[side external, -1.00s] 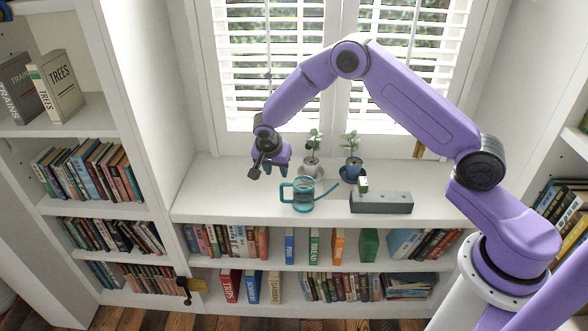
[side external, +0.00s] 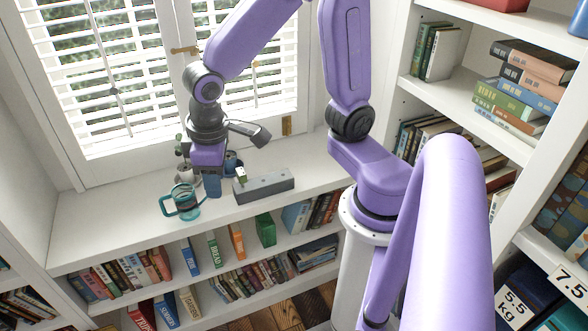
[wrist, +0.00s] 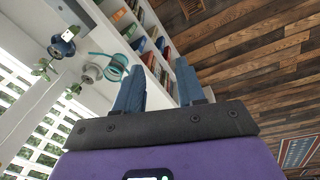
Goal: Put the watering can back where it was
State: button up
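The teal watering can (side external: 186,206) stands upright on the white window ledge (side external: 110,238), near its front edge, with its handle on the left. It also shows in the wrist view (wrist: 115,67), left of the fingers. My gripper (side external: 211,188) is just right of the can in the side view, fingers pointing down; its fingertips hide part of the spout side. In the wrist view my gripper (wrist: 160,82) has its two blue fingers apart with nothing between them. The can is outside the fingers; whether a finger touches it, I cannot tell.
A long grey block (side external: 266,188) lies to the right, with a small white and green item (side external: 240,174) at its left end. Two potted plants stand behind my gripper, partly hidden; one pot is blue (wrist: 62,46), the other grey (wrist: 92,72). The ledge's left part is clear.

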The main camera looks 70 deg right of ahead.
jog(key=s+d+n, duration=0.2)
jog(key=s+n, duration=0.2)
jog(key=s, duration=0.3)
jog(key=s+d+r+n+g+y, duration=0.1)
jog(key=s+d+n, duration=0.2)
jog(key=s, duration=0.4)
jog(key=shift+d+r+n, duration=0.15)
jog(key=shift+n, duration=0.25)
jog(key=shift+w, duration=0.1)
